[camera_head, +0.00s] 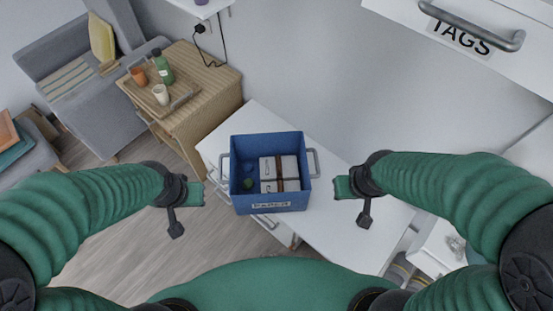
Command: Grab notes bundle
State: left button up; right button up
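The notes bundle (271,173) appears to be the white stack with a dark brown band around it, inside the blue box (270,204) on the white desk. The box is open at the top, has a grey handle on each side and a label on its front. My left gripper (187,208) is open and empty, to the left of the box and apart from it. My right gripper (352,203) is open and empty, to the right of the box and apart from it. The lower part of the bundle is hidden in the box.
A small green round thing (248,184) lies in the box beside the bundle. The white desk (345,235) is clear to the right of the box. A white drawer front (455,45) with a grey handle is at upper right. A wooden cabinet (205,85) with a tray stands at left.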

aim_at(275, 168)
jog(key=i+j, duration=0.15)
jog(key=j, duration=0.2)
jog(key=i+j+u, duration=0.15)
jog(key=j, duration=0.2)
jog(key=i+j, duration=0.2)
jog(key=j, duration=0.15)
